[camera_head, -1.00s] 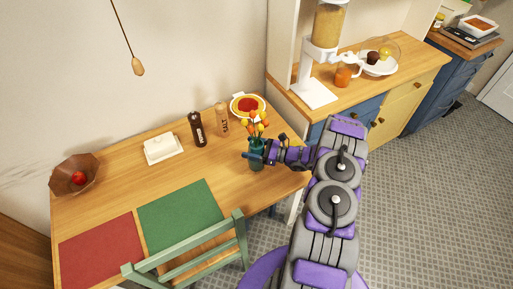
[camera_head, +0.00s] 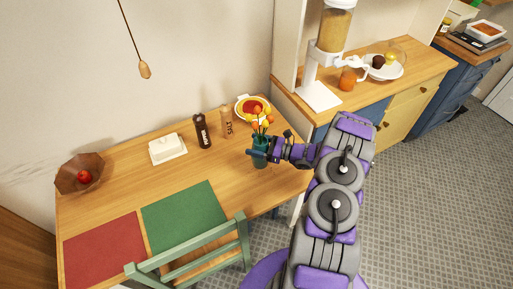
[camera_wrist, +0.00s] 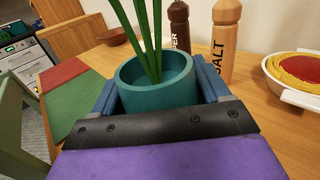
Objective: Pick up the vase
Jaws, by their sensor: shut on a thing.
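The vase (camera_head: 261,161) is a teal green cylinder holding orange flowers on green stems. It is at the right end of the wooden table in the head view. My gripper (camera_head: 259,153) is shut around the vase from the right. In the wrist view the vase (camera_wrist: 158,82) stands between the two blue fingers of my gripper (camera_wrist: 158,90), with its rim and stems showing. The vase looks upright. Its base is partly hidden, so I cannot tell whether it touches the table.
A salt mill (camera_head: 227,121), a pepper mill (camera_head: 202,131) and a dish of red and yellow food (camera_head: 253,107) stand close behind the vase. A white butter dish (camera_head: 167,148) and a brown bowl (camera_head: 80,174) are farther left. A green chair (camera_head: 195,258) stands at the front.

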